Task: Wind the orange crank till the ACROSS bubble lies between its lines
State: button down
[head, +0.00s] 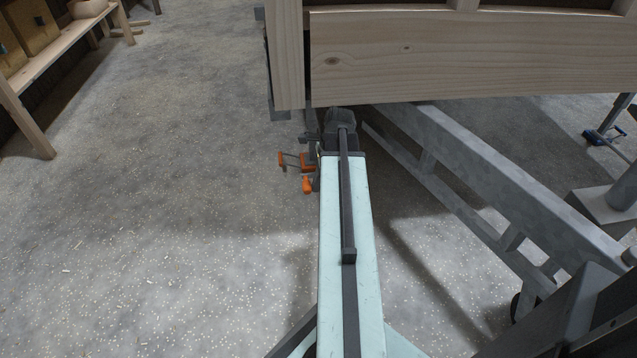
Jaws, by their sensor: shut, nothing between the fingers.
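The orange crank (290,161) shows left of the far end of my pale arm, low under the front edge of the wooden hut. It has orange parts joined by a thin dark bar. A second orange piece (307,185) sits just below it, close to my arm. My gripper (340,122) is the dark end beyond the pale arm link, just under the hut's edge. It is shut and empty, its fingers hard to make out. My arm hides part of the area beside the crank, and I cannot tell whether they touch. The ACROSS bubble cannot be made out.
The wooden hut wall (470,55) overhangs the crank area. A grey steel trailer beam (490,185) runs down to the right of my arm. A blue crank (603,136) is at the far right. A wooden bench (50,62) stands at upper left. The floor at left is open.

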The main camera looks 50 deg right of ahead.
dwell(0.8)
notch_tip(320, 180, down, 3)
jog(key=s+d+b, duration=0.1)
jog(key=d+b, duration=0.1)
jog(key=b, duration=0.2)
jog(key=s+d+r+p, duration=0.3)
jog(key=r+p, duration=0.5)
jog(key=p, duration=0.1)
jog(key=shift+s+d+r+p, duration=0.3)
jog(key=shift+s+d, duration=0.05)
jog(key=shift+s, duration=0.05)
